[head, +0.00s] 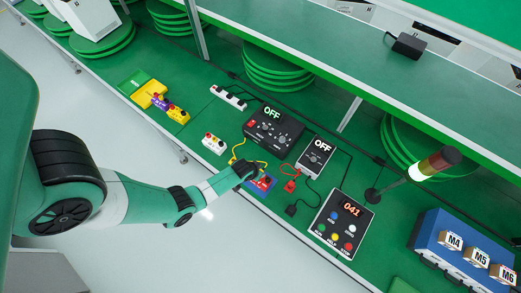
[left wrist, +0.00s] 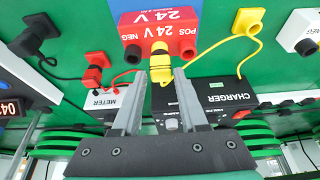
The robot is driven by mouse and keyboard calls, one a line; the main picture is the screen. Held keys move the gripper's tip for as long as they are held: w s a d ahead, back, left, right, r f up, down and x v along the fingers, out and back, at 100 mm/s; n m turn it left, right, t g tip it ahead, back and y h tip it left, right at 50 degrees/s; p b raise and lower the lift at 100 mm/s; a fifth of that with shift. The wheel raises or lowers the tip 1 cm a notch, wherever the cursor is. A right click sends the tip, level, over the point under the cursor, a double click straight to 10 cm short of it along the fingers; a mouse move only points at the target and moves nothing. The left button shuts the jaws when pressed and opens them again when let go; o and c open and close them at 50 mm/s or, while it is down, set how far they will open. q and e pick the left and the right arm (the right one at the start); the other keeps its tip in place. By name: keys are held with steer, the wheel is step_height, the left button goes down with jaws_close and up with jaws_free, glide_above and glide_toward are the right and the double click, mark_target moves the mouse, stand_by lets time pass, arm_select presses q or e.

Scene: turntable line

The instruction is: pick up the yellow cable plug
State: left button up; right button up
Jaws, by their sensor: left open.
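A yellow plug with a dark band (left wrist: 161,60) shows in the left wrist view, between my fingertips and in front of a red 24 V block (left wrist: 160,25). A thin yellow cable runs off to its right. My left gripper (left wrist: 161,82) is open, with one finger on each side of the plug in the picture. I cannot tell whether they touch it. In the head view, my left gripper (head: 259,175) is over the 24 V block (head: 265,184) and hides part of it. A yellow block (left wrist: 248,22) sits further right in the wrist view. My right gripper is not in view.
The charger (head: 273,128) and meter (head: 316,156) stand behind my gripper. A red plug (head: 290,186) and a black plug (head: 291,210) lie to its right, a keypad box (head: 342,226) beyond. A white socket box (head: 214,143) is to the left. Loose cables cross the green bench.

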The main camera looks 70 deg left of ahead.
arm_select(q)
steer(key=b+x, duration=0.2)
steer(key=x, duration=0.2)
steer(key=shift+w+a+f, duration=0.1)
steer(key=shift+f, duration=0.05)
jaws_close()
steer(key=shift+r, duration=0.25)
